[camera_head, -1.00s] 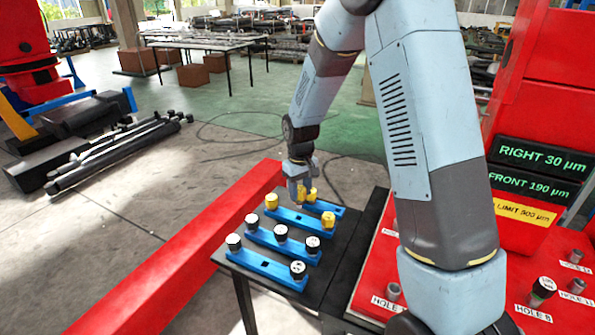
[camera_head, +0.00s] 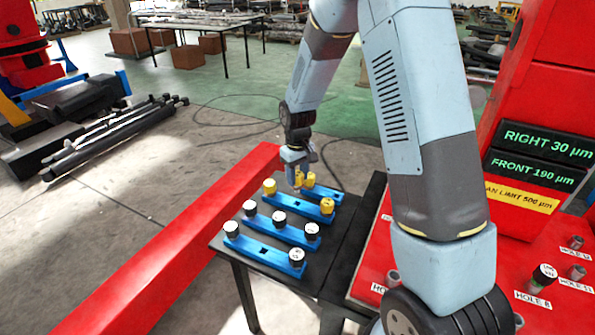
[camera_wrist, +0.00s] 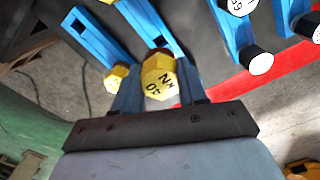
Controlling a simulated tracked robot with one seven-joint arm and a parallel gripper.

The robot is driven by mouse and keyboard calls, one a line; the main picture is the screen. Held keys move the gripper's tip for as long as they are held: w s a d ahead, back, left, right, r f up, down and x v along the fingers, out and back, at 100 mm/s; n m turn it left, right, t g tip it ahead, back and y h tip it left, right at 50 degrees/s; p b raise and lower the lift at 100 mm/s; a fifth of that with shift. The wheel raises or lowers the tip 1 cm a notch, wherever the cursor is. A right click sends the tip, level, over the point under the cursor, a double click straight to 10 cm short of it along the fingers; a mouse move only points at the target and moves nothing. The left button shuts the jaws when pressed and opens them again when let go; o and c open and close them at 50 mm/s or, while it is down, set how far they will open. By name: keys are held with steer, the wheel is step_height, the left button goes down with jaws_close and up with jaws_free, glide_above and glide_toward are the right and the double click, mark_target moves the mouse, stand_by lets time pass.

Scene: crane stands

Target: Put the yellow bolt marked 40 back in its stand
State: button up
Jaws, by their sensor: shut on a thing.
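My gripper (camera_head: 298,178) is shut on a yellow bolt. In the wrist view this bolt (camera_wrist: 158,78) sits between the fingertips, with its marked hexagonal head facing the camera; the upside-down figures look like 40. Blue stands lie side by side below. One blue stand (camera_wrist: 138,14), with a square hole, is partly hidden behind the held bolt.
The second stand holds yellow bolts at its left (camera_head: 269,186) and right (camera_head: 327,206). Nearer stands hold several black bolts with white faces (camera_head: 279,217). The front stand (camera_head: 268,254) has an empty middle hole. A red beam (camera_head: 190,232) runs left of the black table (camera_head: 336,262).

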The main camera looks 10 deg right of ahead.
mark_target(298, 192)
steer(key=shift+f, duration=1.9)
steer(key=shift+f, duration=0.15)
steer(key=shift+f, duration=1.5)
steer(key=o, duration=1.2)
steer(key=shift+r, duration=0.15)
steer(key=shift+r, duration=2.4)
steer(key=shift+r, duration=0.1)
